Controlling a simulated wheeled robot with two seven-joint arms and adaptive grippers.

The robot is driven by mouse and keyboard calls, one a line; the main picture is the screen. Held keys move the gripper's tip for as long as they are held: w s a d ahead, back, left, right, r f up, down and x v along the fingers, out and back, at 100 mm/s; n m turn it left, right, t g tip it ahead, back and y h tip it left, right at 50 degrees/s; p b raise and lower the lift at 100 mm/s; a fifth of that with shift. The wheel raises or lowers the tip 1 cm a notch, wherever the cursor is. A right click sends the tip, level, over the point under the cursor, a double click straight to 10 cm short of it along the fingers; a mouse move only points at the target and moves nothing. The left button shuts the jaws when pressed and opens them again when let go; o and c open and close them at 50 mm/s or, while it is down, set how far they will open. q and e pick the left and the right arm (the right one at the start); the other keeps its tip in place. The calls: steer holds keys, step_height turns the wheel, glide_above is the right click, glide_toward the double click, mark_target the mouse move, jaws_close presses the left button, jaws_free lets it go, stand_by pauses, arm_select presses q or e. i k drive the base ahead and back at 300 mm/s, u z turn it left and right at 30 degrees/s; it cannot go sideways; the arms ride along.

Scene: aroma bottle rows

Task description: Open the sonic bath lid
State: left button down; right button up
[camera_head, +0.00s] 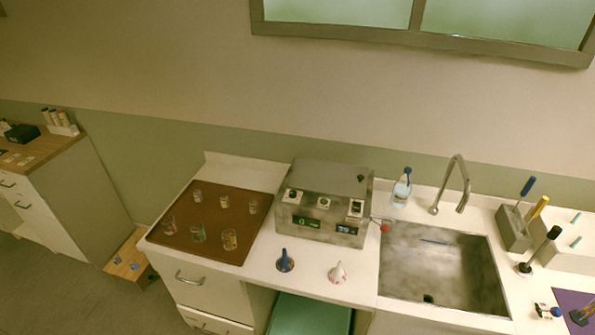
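The sonic bath (322,203) is a grey metal box on the white counter, left of the sink. Its flat lid (325,176) lies closed on top, with a small dark knob near the right side. The front panel has several switches or dials and lit green and blue displays. Neither of my grippers is in the head view.
A brown mat (222,203) with several small glass cups lies left of the bath. A blue funnel (285,261) and a white funnel (338,272) stand in front. A bottle (401,188), a tap (456,183) and a sink (440,265) are to the right.

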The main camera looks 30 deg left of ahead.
mark_target(330, 174)
steer(key=u, duration=1.55)
steer(key=k, duration=0.55)
steer(key=z, duration=0.4)
steer(key=i, duration=0.5)
